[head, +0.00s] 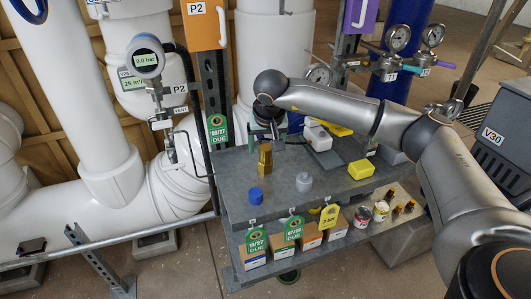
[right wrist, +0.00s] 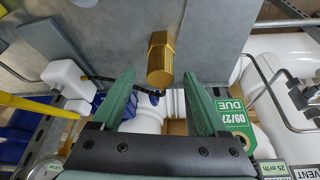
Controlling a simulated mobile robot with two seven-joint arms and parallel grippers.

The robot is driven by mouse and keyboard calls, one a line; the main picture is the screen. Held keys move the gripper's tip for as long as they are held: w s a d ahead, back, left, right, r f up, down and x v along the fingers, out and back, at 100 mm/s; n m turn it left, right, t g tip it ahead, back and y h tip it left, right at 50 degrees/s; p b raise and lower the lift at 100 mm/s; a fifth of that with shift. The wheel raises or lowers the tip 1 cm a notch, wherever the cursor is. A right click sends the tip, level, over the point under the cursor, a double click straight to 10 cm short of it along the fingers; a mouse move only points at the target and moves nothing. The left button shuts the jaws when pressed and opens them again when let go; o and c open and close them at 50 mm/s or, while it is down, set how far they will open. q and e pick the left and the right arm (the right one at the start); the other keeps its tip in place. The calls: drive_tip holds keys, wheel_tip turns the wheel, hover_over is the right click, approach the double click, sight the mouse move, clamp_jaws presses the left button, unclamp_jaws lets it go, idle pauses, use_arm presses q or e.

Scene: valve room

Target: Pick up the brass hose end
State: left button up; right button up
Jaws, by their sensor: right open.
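The brass hose end (head: 264,160) stands upright on the grey metal shelf top (head: 232,176) in the head view, behind a blue cap. It has a hexagonal body. In the right wrist view the brass hose end (right wrist: 160,58) shows at the open mouth of the jaws. My right gripper (head: 271,134) comes in from behind it at the end of the silver arm. Its green fingers (right wrist: 158,78) are open and apart, with the hose end between or just beyond their tips; no grip shows. My left gripper is not in view.
A blue cap (head: 256,195) and a grey fitting (head: 303,182) stand in front. A steel post (head: 210,90) and white pipes stand left.

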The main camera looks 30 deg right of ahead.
drive_tip(key=shift+x, duration=1.2)
clamp_jaws()
drive_tip(key=shift+r, duration=0.1)
drive_tip(key=shift+r, duration=0.6)
drive_tip(key=s+a+r+b, duration=0.1)
drive_tip(key=s+r, duration=1)
drive_tip(key=s, duration=0.3)
drive_tip(key=shift+r, duration=0.35)
